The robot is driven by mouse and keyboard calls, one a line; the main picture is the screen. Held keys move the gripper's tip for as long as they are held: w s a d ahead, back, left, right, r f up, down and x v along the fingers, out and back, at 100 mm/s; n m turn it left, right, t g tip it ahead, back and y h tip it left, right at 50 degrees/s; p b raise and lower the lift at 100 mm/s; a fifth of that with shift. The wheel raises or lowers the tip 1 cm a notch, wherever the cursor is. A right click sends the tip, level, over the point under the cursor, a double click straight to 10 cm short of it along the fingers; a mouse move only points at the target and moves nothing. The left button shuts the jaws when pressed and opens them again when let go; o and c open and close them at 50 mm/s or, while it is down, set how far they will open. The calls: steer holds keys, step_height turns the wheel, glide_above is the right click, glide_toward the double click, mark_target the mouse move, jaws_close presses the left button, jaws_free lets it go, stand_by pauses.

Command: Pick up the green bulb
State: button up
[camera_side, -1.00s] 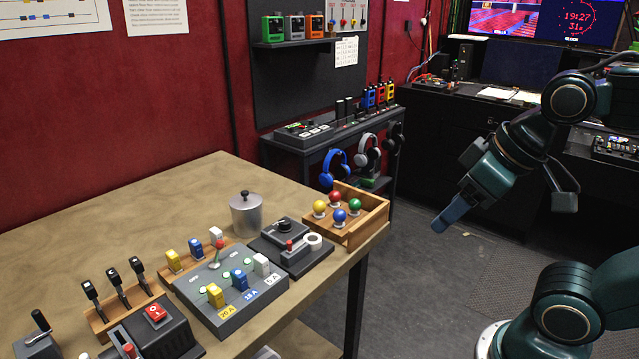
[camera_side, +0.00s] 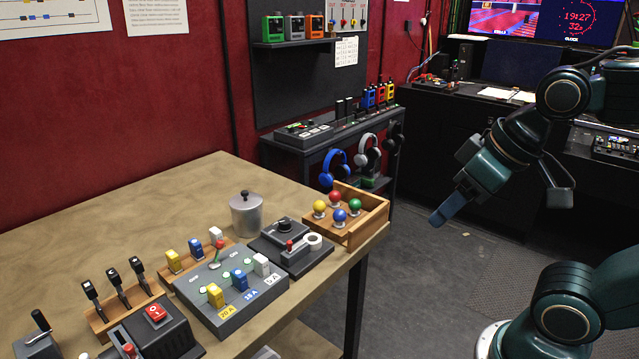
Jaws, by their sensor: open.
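The green bulb (camera_side: 355,205) sits in a small wooden tray (camera_side: 374,226) at the right end of the wooden table. A red bulb (camera_side: 335,198), a yellow bulb (camera_side: 319,207) and a blue bulb (camera_side: 339,215) share the tray with it. My gripper (camera_side: 437,222) is to the right of the tray, past the table's edge and apart from the bulbs. It points down and to the left and holds nothing that I can see. The gap between its fingers is hard to make out from this side.
Headphones (camera_side: 334,168) hang on a rack behind the tray. Open floor lies between table and arm.

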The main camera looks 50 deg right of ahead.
steer(key=w+d+r+m+g, duration=0.1)
steer(key=w+d+r+m, duration=0.2)
steer(key=w, duration=0.5)
steer(key=m+g, duration=0.2)
steer(key=m, duration=1)
glide_above(357, 200)
steer(key=s, duration=0.2)
steer(key=s+x, duration=0.2)
steer(key=x, duration=0.7)
steer(key=shift+s+x, duration=0.15)
steer(key=shift+x, duration=2.1)
steer(key=shift+s+x, duration=0.15)
steer(key=shift+x, duration=2.05)
steer(key=shift+f, duration=0.15)
steer(key=shift+x, duration=2.5)
steer(key=shift+s, duration=0.2)
steer(key=c, duration=1.1)
